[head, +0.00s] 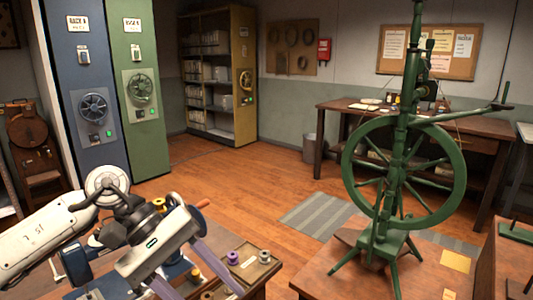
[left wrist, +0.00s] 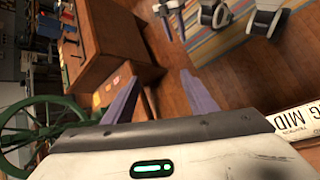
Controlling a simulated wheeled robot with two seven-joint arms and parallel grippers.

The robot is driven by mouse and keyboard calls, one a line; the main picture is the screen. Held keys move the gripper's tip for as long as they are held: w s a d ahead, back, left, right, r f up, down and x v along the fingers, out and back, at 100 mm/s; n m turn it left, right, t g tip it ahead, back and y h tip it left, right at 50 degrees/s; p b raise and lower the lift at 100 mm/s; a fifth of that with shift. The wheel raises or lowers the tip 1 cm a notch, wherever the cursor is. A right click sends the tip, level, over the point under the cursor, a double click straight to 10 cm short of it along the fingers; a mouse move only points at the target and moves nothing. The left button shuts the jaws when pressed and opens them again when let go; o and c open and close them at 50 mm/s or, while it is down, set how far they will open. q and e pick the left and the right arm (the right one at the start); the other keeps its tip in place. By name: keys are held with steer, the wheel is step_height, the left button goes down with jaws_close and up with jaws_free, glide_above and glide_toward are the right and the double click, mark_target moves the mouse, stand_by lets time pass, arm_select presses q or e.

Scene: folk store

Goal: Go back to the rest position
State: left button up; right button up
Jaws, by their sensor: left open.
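My left gripper (head: 205,290) comes in from the lower left in the head view, over the near worktable. Its two purple fingers are spread apart, with nothing held between them. In the left wrist view the same gripper (left wrist: 160,77) shows both fingers apart, with only wooden floor and furniture behind the gap. No right gripper shows in the head view.
A wooden tray (head: 266,268) with spools lies on the worktable beside my left gripper. A green spinning wheel (head: 404,172) stands on a table at right. Blue (head: 74,130) and green (head: 130,150) cabinets stand at back left. The wooden floor (head: 235,185) between is open.

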arm_select(q)
steer(key=s+d+r+n+t+h, duration=0.1)
steer(key=d+r+n+h, duration=0.1)
steer(key=d+n+h, duration=0.45)
steer(key=s+d+r+n+t+h, duration=0.1)
steer(key=s+d+n+h, duration=0.1)
steer(key=d+n+h, duration=0.5)
steer(key=w+a+f+n+t+y, duration=0.4)
steer(key=n+t, duration=0.4)
steer(key=n, duration=0.7)
steer(key=w+a+f+n+t+y, duration=0.45)
steer(key=n+t, duration=0.45)
steer(key=n, duration=0.6)
steer(key=s+a+f+n+y, duration=0.2)
steer(key=a+f+n+y, duration=0.1)
steer(key=f+n, duration=0.25)
steer(key=s+a+f+n+y, duration=0.2)
steer(key=a+f+n+y, duration=0.15)
steer(key=f, duration=0.35)
steer(key=s+a+f+n+g+y, duration=0.2)
steer(key=s+f+n, duration=0.4)
steer(key=s+f, duration=0.3)
steer(key=s+a+f+n+g+y, duration=0.2)
steer(key=s+a+f+n+g, duration=0.2)
steer(key=s+f, duration=0.5)
steer(key=n+g, duration=0.2)
steer(key=shift+a+f+n, duration=0.2)
steer(key=shift+f+n, duration=0.1)
steer(key=shift+n, duration=0.05)
